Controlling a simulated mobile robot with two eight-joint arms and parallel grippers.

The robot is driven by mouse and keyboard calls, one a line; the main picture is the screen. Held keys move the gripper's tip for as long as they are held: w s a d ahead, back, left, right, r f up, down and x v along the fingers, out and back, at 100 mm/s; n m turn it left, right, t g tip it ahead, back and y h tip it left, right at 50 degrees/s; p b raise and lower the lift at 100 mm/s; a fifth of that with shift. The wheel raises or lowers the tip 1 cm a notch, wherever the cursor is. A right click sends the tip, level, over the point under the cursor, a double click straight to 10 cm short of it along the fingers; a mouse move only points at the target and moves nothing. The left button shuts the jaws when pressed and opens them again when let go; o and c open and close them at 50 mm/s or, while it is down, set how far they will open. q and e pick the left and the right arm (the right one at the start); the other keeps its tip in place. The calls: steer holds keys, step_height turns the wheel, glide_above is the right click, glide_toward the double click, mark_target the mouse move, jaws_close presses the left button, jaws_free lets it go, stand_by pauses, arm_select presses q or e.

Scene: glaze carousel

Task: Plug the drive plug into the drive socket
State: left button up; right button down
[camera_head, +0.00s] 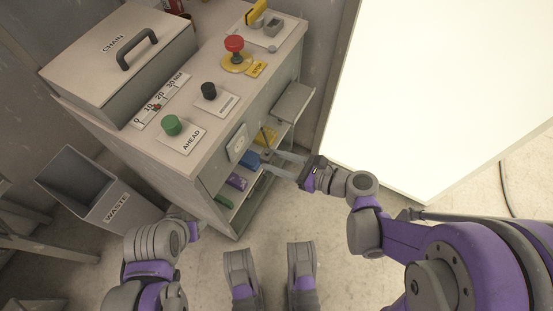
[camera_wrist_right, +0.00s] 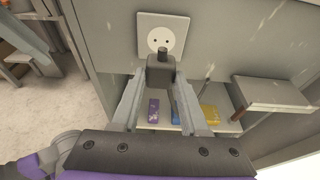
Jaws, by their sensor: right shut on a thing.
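The drive socket (camera_wrist_right: 162,34) is a pale square plate with a round two-hole face on the cabinet's front. It also shows in the head view (camera_head: 237,143). My right gripper (camera_wrist_right: 160,77) is shut on the dark grey drive plug (camera_wrist_right: 160,70), which sits between its fingertips just below the socket face in the wrist view. The plug appears apart from the holes, but the exact gap is unclear. In the head view the right gripper (camera_head: 268,155) reaches in from the right, in front of the cabinet. My left gripper (camera_head: 187,224) is low at the left; its fingers cannot be made out.
Below the socket is an open shelf with purple (camera_head: 236,181), blue (camera_head: 249,159) and yellow (camera_head: 265,136) items. A grey ledge (camera_head: 294,102) juts out to the right. A waste bin (camera_head: 95,190) stands left. The console top carries a green button (camera_head: 172,125) and red stop button (camera_head: 234,43).

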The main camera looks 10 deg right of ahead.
mark_target(262, 153)
steer(key=shift+w+a, duration=0.85)
steer(key=shift+a, duration=0.35)
steer(key=shift+w+a, duration=0.85)
steer(key=shift+a, duration=0.3)
steer(key=shift+w+a, duration=0.3)
steer(key=shift+a, duration=0.1)
stand_by(0.8)
steer(key=shift+c, duration=1.7)
jaws_free()
steer(key=p+v, duration=0.2)
steer(key=v, duration=0.9)
steer(key=shift+a, duration=0.1)
